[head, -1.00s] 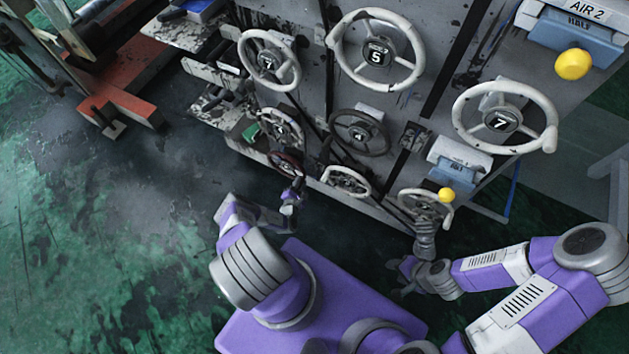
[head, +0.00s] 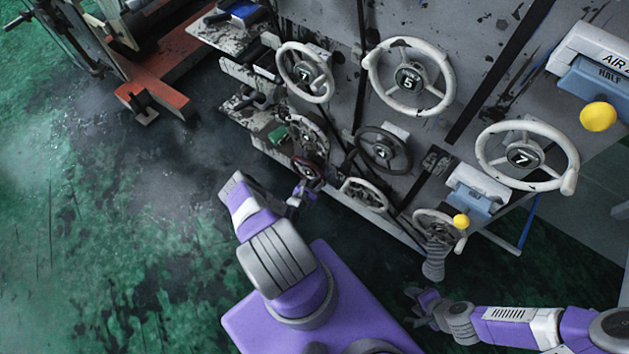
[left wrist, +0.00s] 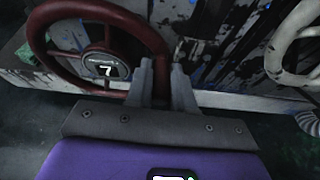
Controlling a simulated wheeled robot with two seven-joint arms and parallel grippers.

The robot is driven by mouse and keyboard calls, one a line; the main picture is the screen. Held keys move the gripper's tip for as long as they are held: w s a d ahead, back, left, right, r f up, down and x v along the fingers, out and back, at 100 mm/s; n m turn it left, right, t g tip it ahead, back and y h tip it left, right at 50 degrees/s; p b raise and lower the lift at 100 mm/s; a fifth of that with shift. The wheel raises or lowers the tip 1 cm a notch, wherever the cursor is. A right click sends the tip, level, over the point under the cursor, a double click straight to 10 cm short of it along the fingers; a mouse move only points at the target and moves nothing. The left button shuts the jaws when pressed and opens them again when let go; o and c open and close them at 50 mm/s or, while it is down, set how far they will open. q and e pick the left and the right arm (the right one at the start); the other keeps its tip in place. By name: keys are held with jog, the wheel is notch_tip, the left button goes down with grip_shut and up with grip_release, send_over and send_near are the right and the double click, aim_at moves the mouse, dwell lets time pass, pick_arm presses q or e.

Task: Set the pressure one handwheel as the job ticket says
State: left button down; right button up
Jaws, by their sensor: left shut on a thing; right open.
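A dark red handwheel (left wrist: 65,88) with a 7 in its hub window fills the upper left of the left wrist view. In the head view it is small (head: 308,169), low on the panel. My left gripper (left wrist: 163,75) is shut on the right side of its rim, which passes between the fingers; in the head view this gripper (head: 302,190) is at the wheel's lower edge. My right gripper (head: 424,303) is open and empty, below the panel and apart from the wheels. I cannot read which wheel is pressure one, and no job ticket is legible.
Several other handwheels are close by: white ones reading 5 (head: 410,78) and 7 (head: 527,157), and a dark one (head: 383,150). Yellow knobs (head: 598,117) stick out at the right. A ribbed hose (head: 434,264) hangs under the lower right wheel. Green floor is free at left.

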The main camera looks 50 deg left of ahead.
pick_arm(q)
jog(key=shift+r, duration=0.1)
dwell(0.3)
jog(key=c, duration=1)
grip_release()
jog(key=p+v, duration=0.2)
jog(key=v, duration=0.4)
jog(key=shift+s+a+r+p, duration=0.1)
jog(key=shift+p, duration=0.25)
jog(key=shift+s+d+r, duration=0.2)
jog(key=shift+s+d, duration=0.05)
jog(key=shift+s, duration=0.35)
